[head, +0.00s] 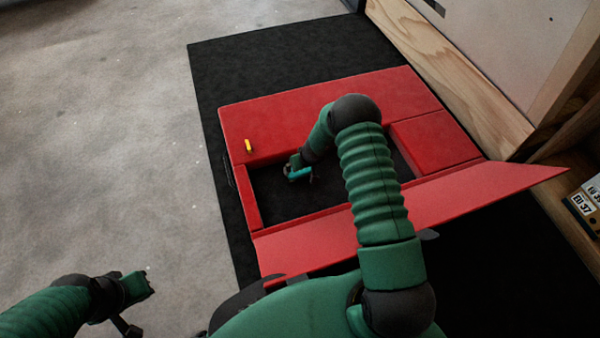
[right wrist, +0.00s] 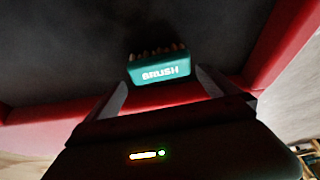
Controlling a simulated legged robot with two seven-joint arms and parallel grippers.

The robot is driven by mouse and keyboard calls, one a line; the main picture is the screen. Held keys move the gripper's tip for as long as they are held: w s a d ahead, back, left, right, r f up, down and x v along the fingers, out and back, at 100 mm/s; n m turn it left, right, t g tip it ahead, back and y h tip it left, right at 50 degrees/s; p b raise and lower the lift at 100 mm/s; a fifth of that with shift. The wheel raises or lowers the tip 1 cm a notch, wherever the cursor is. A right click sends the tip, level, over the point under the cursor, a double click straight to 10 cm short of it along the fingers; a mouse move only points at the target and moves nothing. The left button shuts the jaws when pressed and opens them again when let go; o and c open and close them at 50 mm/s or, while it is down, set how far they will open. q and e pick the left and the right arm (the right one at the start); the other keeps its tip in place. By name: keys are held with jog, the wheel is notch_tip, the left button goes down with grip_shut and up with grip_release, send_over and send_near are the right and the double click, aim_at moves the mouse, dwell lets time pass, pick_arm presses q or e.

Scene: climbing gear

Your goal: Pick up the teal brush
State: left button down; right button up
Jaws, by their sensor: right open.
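The teal brush (head: 301,173) is in the dark-floored recess of the red box, near its left end. In the head view my right arm reaches over the box and partly hides the recess. My left gripper (head: 136,305) is at the lower left, away from the box; its jaw state is unclear.
The red box (head: 270,115) has raised walls around the recess and a slanting red panel (head: 470,195) along its near side. A small yellow item (head: 248,146) is on its left part. A black mat (head: 225,70) lies beneath. A wooden shelf edge (head: 450,70) stands at right.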

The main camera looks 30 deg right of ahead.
jog(key=x, duration=0.4)
jog(key=shift+f+b, duration=0.35)
jog(key=shift+f, duration=0.05)
jog(key=shift+r, duration=0.1)
jog(key=c, duration=1.1)
jog(key=shift+r, duration=0.1)
notch_tip(320, 180, up, 10)
jog(key=p, duration=0.6)
jog(key=shift+p, duration=0.4)
